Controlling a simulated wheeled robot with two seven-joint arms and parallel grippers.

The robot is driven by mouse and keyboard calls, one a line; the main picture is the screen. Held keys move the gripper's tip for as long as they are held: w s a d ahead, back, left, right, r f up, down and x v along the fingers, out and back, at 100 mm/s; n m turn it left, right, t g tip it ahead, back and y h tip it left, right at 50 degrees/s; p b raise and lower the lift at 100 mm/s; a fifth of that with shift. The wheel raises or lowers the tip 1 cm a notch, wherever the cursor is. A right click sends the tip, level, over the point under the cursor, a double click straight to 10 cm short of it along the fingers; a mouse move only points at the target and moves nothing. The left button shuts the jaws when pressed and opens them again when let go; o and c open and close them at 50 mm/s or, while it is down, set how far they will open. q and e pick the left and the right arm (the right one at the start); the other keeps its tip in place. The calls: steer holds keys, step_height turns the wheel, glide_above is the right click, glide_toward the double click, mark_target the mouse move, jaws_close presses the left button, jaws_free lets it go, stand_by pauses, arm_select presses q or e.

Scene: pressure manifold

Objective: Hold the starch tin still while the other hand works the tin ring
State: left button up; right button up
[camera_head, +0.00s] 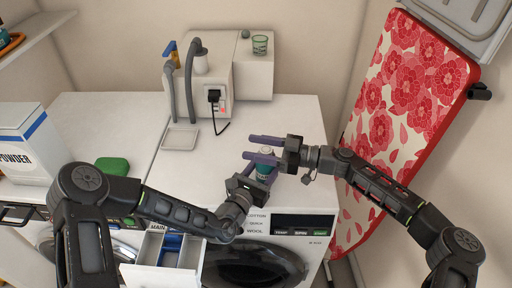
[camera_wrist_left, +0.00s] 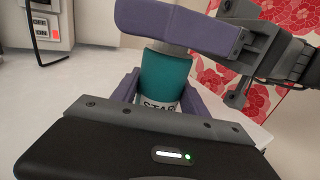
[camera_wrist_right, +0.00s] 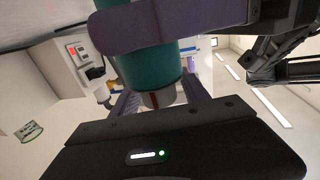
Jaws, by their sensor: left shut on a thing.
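The starch tin (camera_head: 263,174) is a teal, upright can on top of the washing machine; part of its label shows in the left wrist view (camera_wrist_left: 166,75). My left gripper (camera_head: 255,176) is shut on the tin's body, one finger on each side. The tin ring (camera_head: 267,149) is the pale grey band at the tin's top; it shows with a red mark in the right wrist view (camera_wrist_right: 158,98). My right gripper (camera_head: 263,148) is at ring height, its purple fingers apart on either side of the ring. Finger contact with the ring cannot be told.
A grey-white machine with hoses (camera_head: 205,82) stands at the back, with a shallow tray (camera_head: 180,138) before it. A powder box (camera_head: 25,140) and green lump (camera_head: 112,166) are left. A floral ironing board (camera_head: 410,95) leans right.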

jaws_close()
stand_by(0.3)
steer(key=shift+w+m+t, duration=0.1)
steer(key=shift+m+t, duration=0.3)
steer(key=shift+t, duration=0.2)
steer(key=shift+w+d+m+t+h, duration=0.2)
steer(key=shift+w+m+t+h, duration=0.05)
steer(key=shift+m+t+h, duration=1.55)
steer(key=shift+w+d+m+t+h, duration=0.2)
steer(key=shift+w+m+t+h, duration=0.1)
steer(key=shift+m+t+h, duration=1.45)
steer(key=shift+w+d+m+t+h, duration=0.25)
steer(key=shift+m+t+h, duration=1.1)
steer(key=shift+t, duration=0.9)
steer(key=shift+c, duration=1.3)
jaws_free()
steer(key=o, duration=0.4)
steer(key=shift+w+d, duration=0.1)
